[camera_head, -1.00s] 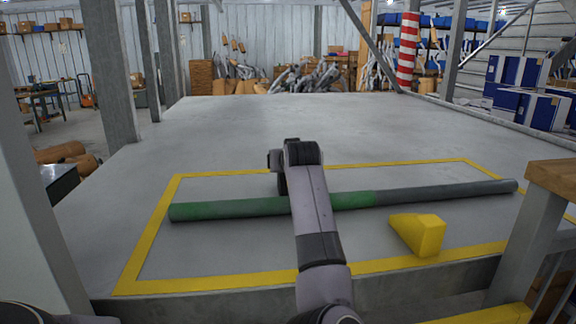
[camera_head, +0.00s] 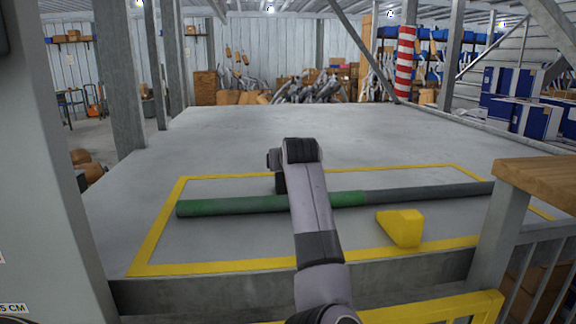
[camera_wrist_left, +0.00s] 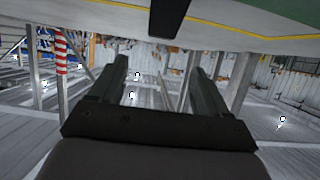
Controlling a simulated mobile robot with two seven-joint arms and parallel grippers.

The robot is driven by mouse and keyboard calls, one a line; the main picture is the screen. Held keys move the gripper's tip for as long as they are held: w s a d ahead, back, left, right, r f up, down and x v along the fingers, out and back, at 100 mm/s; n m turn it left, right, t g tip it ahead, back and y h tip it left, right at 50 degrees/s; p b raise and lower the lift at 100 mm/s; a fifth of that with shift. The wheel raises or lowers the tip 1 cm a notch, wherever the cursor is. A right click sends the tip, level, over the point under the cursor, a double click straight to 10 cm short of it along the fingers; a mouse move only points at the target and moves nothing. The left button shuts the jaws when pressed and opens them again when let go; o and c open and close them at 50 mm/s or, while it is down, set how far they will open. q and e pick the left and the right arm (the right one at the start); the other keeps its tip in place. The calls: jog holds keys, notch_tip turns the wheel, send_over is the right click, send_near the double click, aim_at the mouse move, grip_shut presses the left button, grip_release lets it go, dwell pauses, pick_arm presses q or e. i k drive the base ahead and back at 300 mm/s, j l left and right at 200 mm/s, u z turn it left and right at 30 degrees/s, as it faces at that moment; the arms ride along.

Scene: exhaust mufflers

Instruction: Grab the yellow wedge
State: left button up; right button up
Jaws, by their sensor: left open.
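The yellow wedge (camera_head: 401,228) lies on the grey platform, inside the yellow-taped rectangle. It is in front of the dark grey end of a long pipe (camera_head: 425,193) and close to the front tape line. One of my arms rises through the middle of the head view, left of the wedge and apart from it; no fingers can be made out there. In the left wrist view my left gripper (camera_wrist_left: 160,66) is open with nothing between its fingers. That view is upside down and does not show the wedge. My right gripper is not seen.
The pipe's green part (camera_head: 232,205) passes behind my arm. A wooden-topped railing post (camera_head: 540,180) stands at the right, and a yellow-edged rail (camera_head: 430,312) runs in front of the platform. A broad grey pillar (camera_head: 60,200) blocks the left. The platform's rear is clear.

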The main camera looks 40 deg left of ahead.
aim_at(405, 227)
jog(key=k+l, duration=0.2)
jog(key=l, duration=0.2)
jog(key=k+l, duration=0.25)
jog(key=l, duration=0.2)
jog(key=k+l, duration=0.2)
jog(key=l, duration=0.2)
